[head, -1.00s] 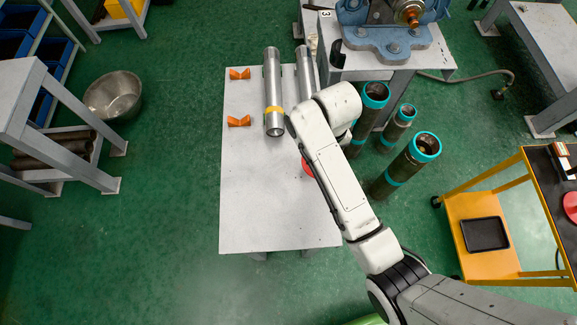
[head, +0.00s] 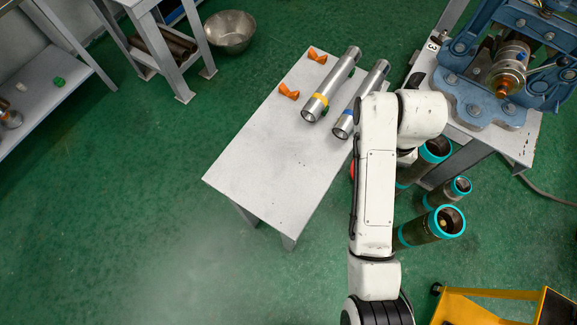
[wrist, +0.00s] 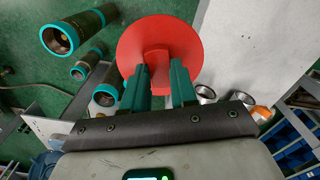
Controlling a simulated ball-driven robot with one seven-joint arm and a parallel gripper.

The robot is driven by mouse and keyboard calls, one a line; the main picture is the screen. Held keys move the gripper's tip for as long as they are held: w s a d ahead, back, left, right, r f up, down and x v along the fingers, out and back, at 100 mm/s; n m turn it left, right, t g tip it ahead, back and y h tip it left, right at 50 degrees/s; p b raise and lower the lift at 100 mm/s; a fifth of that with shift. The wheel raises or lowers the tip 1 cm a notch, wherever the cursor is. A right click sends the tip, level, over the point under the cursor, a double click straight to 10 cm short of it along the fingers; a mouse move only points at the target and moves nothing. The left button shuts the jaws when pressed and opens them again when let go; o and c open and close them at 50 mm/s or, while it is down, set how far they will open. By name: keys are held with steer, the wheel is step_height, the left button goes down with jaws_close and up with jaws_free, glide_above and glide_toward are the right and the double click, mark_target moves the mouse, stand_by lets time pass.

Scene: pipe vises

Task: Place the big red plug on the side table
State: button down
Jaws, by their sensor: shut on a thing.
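The big red plug (wrist: 158,42) is a round red disc with a block-like grip, held between the teal fingers of my gripper (wrist: 158,74) in the wrist view. In the head view only a sliver of the plug (head: 352,171) shows beside my arm, which hides my gripper. A pale grey table (head: 265,165), probably the side table, stands left of my arm; its near half is bare. In the wrist view the table (wrist: 245,45) is to the right of the plug. I cannot tell whether the plug overlaps the table's edge.
Two steel pipes, one yellow-banded (head: 332,84) and one blue-banded (head: 362,98), lie at the table's far end beside orange supports (head: 289,91). Several teal-rimmed pipes (head: 432,228) stand right of my arm. A blue vise (head: 485,80) sits on a bench, and a yellow cart (head: 490,308) is at lower right.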

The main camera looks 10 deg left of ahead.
steer(key=s+a+r+p, duration=0.1)
steer(key=s+a+r, duration=0.3)
steer(key=s+a, duration=0.85)
steer(key=b, duration=0.4)
glide_above(308, 167)
step_height(308, 167, down, 10)
steer(key=shift+w+f, duration=0.1)
steer(key=shift+f, duration=1.35)
steer(key=shift+f, duration=0.15)
steer(key=c, duration=0.9)
jaws_free()
